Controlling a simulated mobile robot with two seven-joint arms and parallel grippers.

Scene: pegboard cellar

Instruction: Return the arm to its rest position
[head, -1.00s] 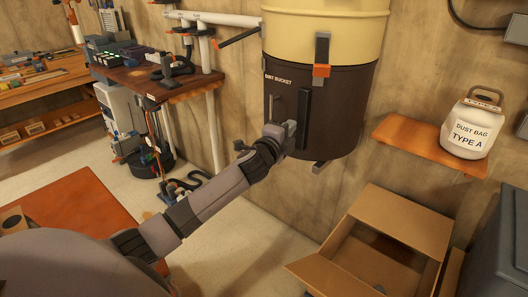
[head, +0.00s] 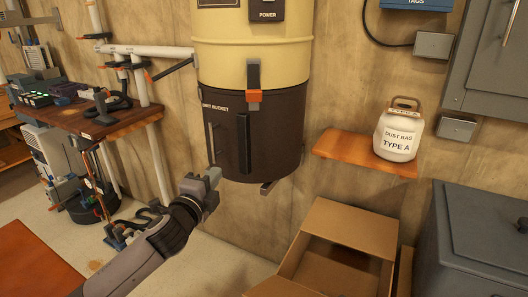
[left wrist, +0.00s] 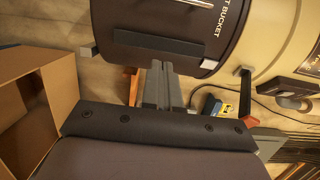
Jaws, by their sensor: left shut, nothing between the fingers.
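My left gripper (head: 208,180) is at the lower left of the dust bucket in the head view, shut and empty. In the left wrist view its closed fingers (left wrist: 161,80) point toward the bucket. The dark brown dust bucket (head: 275,135) hangs under a cream-coloured collector drum on the wall. It also shows in the left wrist view (left wrist: 150,22). I cannot tell whether the fingertips touch the bucket. My right gripper is not in view.
An open cardboard box (head: 350,230) stands on the floor at right. A wooden shelf (head: 340,147) holds a white dust bag container (head: 399,130). A grey bin (head: 480,240) is at far right. A wooden workbench (head: 100,125) with tools is at left.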

